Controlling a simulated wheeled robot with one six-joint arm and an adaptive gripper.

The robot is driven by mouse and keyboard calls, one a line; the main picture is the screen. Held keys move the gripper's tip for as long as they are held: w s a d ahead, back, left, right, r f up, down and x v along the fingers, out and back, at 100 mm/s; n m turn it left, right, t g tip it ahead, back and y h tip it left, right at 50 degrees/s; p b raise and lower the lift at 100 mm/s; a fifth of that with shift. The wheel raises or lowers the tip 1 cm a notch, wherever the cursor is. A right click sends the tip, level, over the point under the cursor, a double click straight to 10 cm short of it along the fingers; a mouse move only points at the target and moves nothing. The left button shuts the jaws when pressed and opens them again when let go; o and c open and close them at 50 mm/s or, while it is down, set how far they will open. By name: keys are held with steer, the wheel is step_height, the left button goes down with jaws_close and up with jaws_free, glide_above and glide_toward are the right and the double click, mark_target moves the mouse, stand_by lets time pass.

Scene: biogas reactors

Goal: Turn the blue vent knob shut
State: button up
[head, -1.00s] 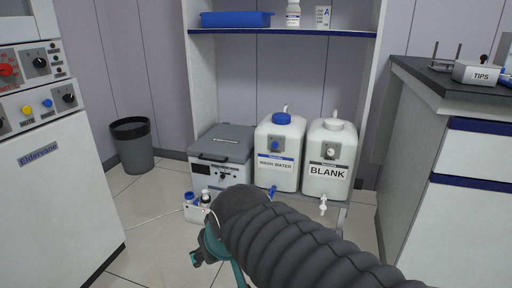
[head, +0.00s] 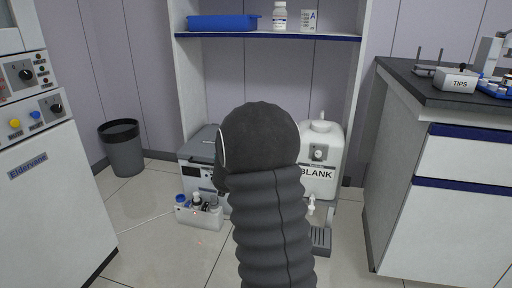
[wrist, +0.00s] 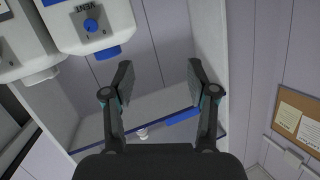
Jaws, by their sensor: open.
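The blue vent knob (wrist: 91,25) shows in the upper left of the wrist view, on a grey plate marked VENT on a white container (wrist: 122,22). That container's blue cap (wrist: 108,53) hangs below it, as this view is upside down. My gripper (wrist: 160,78) is open and empty, its two fingers apart, to the right of and below the knob in the picture. The fingers do not touch the knob. In the head view my dark arm hides the knob, its container and the gripper.
The BLANK container (head: 320,160) with its own white knob (head: 318,153) stands to the right. A grey box (head: 201,150) and a bottle carrier (head: 199,214) are on the left. A shelf (head: 270,37) with a blue tray (head: 222,22) is above. A counter (head: 400,170) stands right.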

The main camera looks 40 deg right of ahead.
steer(key=d+f+m+g+h+p, duration=0.1)
steer(key=d+f+m+h, duration=0.2)
steer(key=d, duration=0.4)
steer(key=d+f+h, duration=0.3)
steer(key=d+f, duration=0.2)
steer(key=d, duration=0.1)
steer(key=x, duration=1.4)
steer(key=shift+p, duration=0.3)
jaws_close()
